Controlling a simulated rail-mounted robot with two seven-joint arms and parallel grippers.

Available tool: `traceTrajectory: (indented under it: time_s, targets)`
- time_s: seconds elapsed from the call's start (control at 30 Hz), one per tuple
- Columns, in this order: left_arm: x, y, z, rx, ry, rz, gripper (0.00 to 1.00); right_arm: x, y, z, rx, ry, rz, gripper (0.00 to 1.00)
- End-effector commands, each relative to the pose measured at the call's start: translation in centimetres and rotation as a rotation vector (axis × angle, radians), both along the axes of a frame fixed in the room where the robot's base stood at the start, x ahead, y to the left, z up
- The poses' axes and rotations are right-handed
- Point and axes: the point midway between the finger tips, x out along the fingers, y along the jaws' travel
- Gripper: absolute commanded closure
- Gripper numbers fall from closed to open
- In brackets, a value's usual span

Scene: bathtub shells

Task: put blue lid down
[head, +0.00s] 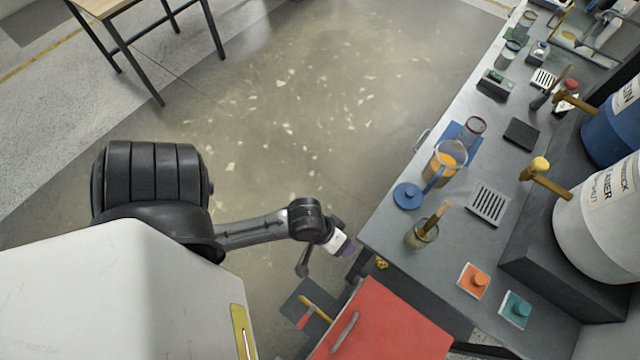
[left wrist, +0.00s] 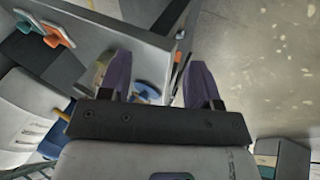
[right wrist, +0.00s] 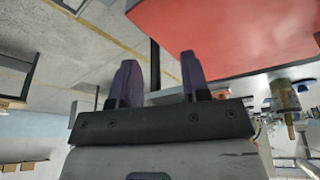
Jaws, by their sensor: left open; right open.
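The blue lid (head: 407,195) is a round disc with a small knob, lying flat on the grey counter (head: 455,225) near its left edge. A blue shape between and behind the fingers in the left wrist view (left wrist: 148,90) looks like it, partly hidden. My left gripper (head: 348,250) is open and empty, off the counter's edge, below and left of the lid in the head view. My right gripper (right wrist: 160,80) is open and empty in its wrist view and out of the head view.
Beside the lid stand a pitcher of orange liquid (head: 447,160) and a jar with a brush (head: 422,235). Orange (head: 473,281) and teal (head: 515,310) pieces lie on the counter. A red cabinet (head: 385,325) stands at the front. Open floor lies left.

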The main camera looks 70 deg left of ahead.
Motion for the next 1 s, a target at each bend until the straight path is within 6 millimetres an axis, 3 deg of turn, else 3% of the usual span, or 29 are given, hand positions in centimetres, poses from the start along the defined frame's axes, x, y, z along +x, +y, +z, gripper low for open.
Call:
traceTrajectory:
  time_s: [0.2, 0.4, 0.83, 1.0]
  targets:
    - [-3.4, -0.5, 1.7, 0.312, 0.026, -0.398, 0.43, 0.0, 0.1, 0.0, 0.004, 0.000, -0.003, 0.57]
    - [-4.9, -0.4, 2.5, 0.433, 0.052, -0.569, 0.43, 0.0, 0.1, 0.0, 0.004, 0.000, -0.003, 0.57]
    - [-5.1, -0.3, 2.8, 0.457, 0.058, -0.602, 0.43, 0.0, -0.1, 0.1, -0.005, 0.000, 0.004, 0.57]
    - [-5.1, -0.3, 3.9, 0.455, 0.058, -0.602, 0.43, 0.0, -0.2, 1.2, -0.007, 0.000, 0.004, 0.57]
